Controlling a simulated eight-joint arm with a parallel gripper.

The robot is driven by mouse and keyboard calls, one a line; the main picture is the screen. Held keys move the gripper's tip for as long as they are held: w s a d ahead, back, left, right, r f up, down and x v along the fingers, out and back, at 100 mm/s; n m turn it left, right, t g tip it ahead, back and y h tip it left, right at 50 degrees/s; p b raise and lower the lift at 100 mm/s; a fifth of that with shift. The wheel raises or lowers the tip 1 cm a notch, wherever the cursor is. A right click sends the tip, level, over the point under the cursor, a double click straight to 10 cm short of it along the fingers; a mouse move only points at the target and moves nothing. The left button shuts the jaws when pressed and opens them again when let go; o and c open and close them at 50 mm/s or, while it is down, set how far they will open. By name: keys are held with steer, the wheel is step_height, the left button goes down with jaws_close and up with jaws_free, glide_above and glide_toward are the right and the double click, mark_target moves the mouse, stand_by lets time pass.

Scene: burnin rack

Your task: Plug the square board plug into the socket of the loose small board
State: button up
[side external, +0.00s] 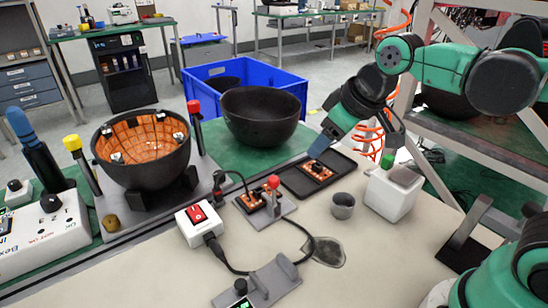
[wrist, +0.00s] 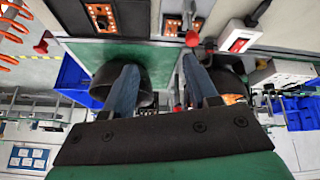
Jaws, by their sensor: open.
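A small orange board (side external: 317,171) lies in a black tray (side external: 345,170); it also shows at the top left of the wrist view (wrist: 102,15). A second orange board (side external: 251,202) sits in a grey fixture with a red-knobbed clamp (side external: 273,183). A thin black cable (side external: 233,173) arcs to that second board. I cannot make out the square plug for certain. My gripper (side external: 317,152) is above the tray, close to the board in it in the side view. Its blue fingers are apart and empty in the wrist view (wrist: 163,78).
A white box with a red switch (side external: 198,218) and a thick black cable (side external: 308,238) lie at the front. A grey cup (side external: 342,206) and white bin (side external: 390,195) stand right of the tray. Black bowls (side external: 262,115) and a blue crate (side external: 203,78) stand behind.

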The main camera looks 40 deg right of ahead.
steer(key=w+a+r+n+g, duration=0.2)
steer(key=w+a+n, duration=0.15)
steer(key=w, duration=0.25)
steer(key=n+g, duration=0.4)
steer(key=n, duration=0.7)
glide_toward(217, 189)
steer(key=shift+w+d+f+m, duration=0.1)
steer(key=shift+d+f+m, duration=0.15)
steer(key=shift+d, duration=0.05)
steer(key=shift+w+a+f+n, duration=0.1)
steer(key=shift+a+f+n, duration=0.3)
steer(key=shift+f+n, duration=0.15)
steer(key=shift+f, duration=4.55)
jaws_close()
